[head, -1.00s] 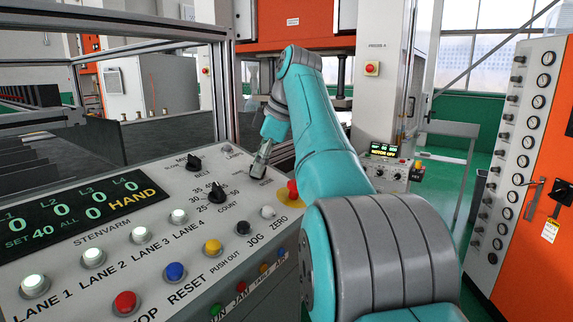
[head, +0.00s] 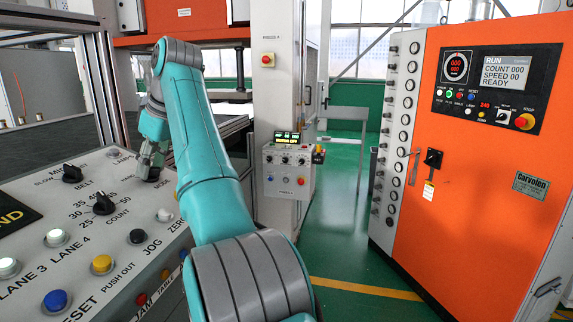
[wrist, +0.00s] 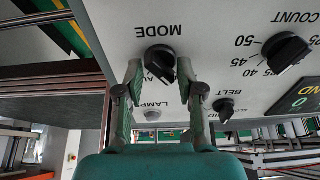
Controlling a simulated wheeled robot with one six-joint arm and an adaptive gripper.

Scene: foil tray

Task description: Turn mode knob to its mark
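The mode knob (wrist: 160,58) is a black knob on the grey sloping console (wrist: 208,42), under the upside-down label MODE in the wrist view. My gripper (wrist: 160,68) is open, with one fingertip on each side of the knob and small gaps visible between. Part of the lettering by the knob is hidden by the knob and a finger, and I cannot make out its mark. In the head view my gripper (head: 152,160) is low over the console's far right part, hiding the knob.
The count knob (wrist: 286,52) and the belt knob (wrist: 223,108) stand near the mode knob. The lamp button (wrist: 152,115) lies between my fingers, further in. In the head view, coloured push buttons (head: 102,264) line the console's front. An orange cabinet (head: 480,170) stands at right.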

